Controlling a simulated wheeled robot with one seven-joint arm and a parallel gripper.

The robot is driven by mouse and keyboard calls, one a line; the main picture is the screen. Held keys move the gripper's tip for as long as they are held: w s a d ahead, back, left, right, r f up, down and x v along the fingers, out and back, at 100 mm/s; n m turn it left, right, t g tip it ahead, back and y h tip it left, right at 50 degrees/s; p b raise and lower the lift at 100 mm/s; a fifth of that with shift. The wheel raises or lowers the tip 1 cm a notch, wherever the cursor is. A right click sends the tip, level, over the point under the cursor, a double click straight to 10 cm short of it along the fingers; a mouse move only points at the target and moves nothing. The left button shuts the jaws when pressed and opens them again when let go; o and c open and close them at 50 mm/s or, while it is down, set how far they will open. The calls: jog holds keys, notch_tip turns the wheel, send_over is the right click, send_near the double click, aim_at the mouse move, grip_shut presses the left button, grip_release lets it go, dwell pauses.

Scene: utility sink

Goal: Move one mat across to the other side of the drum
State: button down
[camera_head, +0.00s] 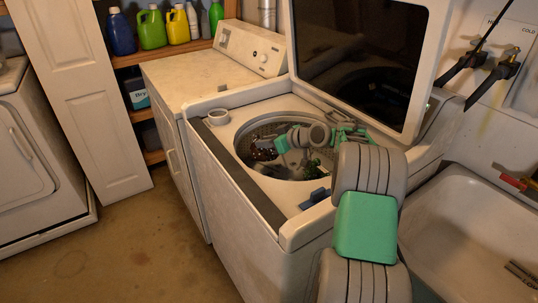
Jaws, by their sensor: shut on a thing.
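The washer's drum (246,162) is open, with its lid raised. My gripper (294,163) is inside the drum opening, reaching in from the right. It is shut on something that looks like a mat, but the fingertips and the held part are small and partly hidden. A dark, speckled mat (262,153) lies in the left part of the drum. A dark green piece (317,165) shows at the right of the drum, partly behind my gripper. I cannot tell whether it is a separate mat.
The raised lid (360,60) stands behind the drum. A sink (470,220) is at right. Bottles (150,28) stand on a shelf.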

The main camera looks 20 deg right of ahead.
aim_at(270, 152)
notch_tip(270, 152, down, 4)
jog(key=shift+r, duration=0.2)
jog(key=shift+f+b, duration=0.4)
jog(key=shift+b, duration=0.05)
jog(key=shift+f, duration=0.2)
jog(key=c, duration=1.3)
grip_release()
jog(key=shift+o, duration=0.2)
